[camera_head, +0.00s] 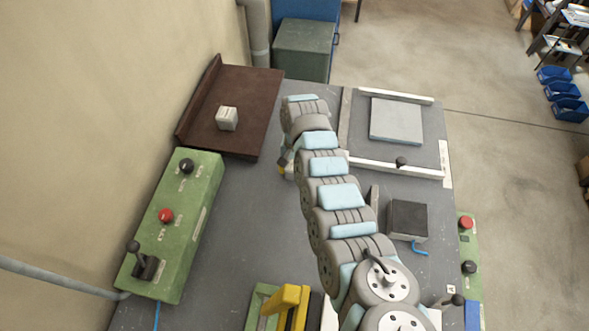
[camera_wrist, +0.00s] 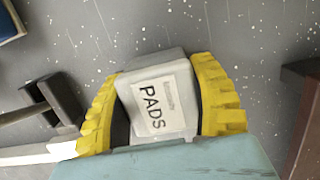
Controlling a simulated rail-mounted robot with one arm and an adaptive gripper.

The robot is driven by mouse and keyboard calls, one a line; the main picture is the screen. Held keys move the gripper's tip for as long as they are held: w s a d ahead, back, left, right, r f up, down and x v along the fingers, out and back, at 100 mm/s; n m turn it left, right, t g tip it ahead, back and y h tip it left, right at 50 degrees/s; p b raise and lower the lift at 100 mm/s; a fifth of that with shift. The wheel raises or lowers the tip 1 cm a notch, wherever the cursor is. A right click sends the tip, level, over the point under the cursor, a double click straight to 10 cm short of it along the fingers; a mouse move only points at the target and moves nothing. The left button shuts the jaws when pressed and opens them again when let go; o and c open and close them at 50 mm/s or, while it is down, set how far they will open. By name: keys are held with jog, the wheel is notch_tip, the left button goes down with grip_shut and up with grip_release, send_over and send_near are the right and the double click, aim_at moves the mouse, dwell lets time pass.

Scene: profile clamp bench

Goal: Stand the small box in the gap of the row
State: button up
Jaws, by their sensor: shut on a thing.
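My gripper (camera_wrist: 166,78) is shut on a small grey-white box (camera_wrist: 157,103) with a white label reading PADS. The box sits between the two yellow ribbed fingers in the wrist view, with grey bench surface behind it. In the head view only a bit of yellow finger (camera_head: 283,169) shows beside my arm; the held box is hidden there. Another small whitish box (camera_head: 227,118) stands on a brown angled plate (camera_head: 252,92) at the back left. No clear row with a gap shows in either view.
A green control box (camera_head: 197,219) lies left of my arm. A yellow clamp (camera_head: 285,301) is at the front. White rails (camera_head: 396,96) frame a grey plate (camera_head: 397,120) at the back right. A dark block (camera_head: 407,220) is right of my arm. Bare bench lies between control box and arm.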

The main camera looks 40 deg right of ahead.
jog(key=o, duration=1.2)
jog(key=shift+f, duration=0.1)
jog(key=r, duration=0.4)
jog(key=d+r, duration=0.1)
jog(key=r, duration=0.2)
jog(key=w+r, duration=0.1)
jog(key=r, duration=0.3)
jog(key=shift+d+r+p, duration=0.2)
jog(key=shift+r+p, duration=0.15)
jog(key=shift+o, duration=0.7)
jog(key=shift+r, duration=0.3)
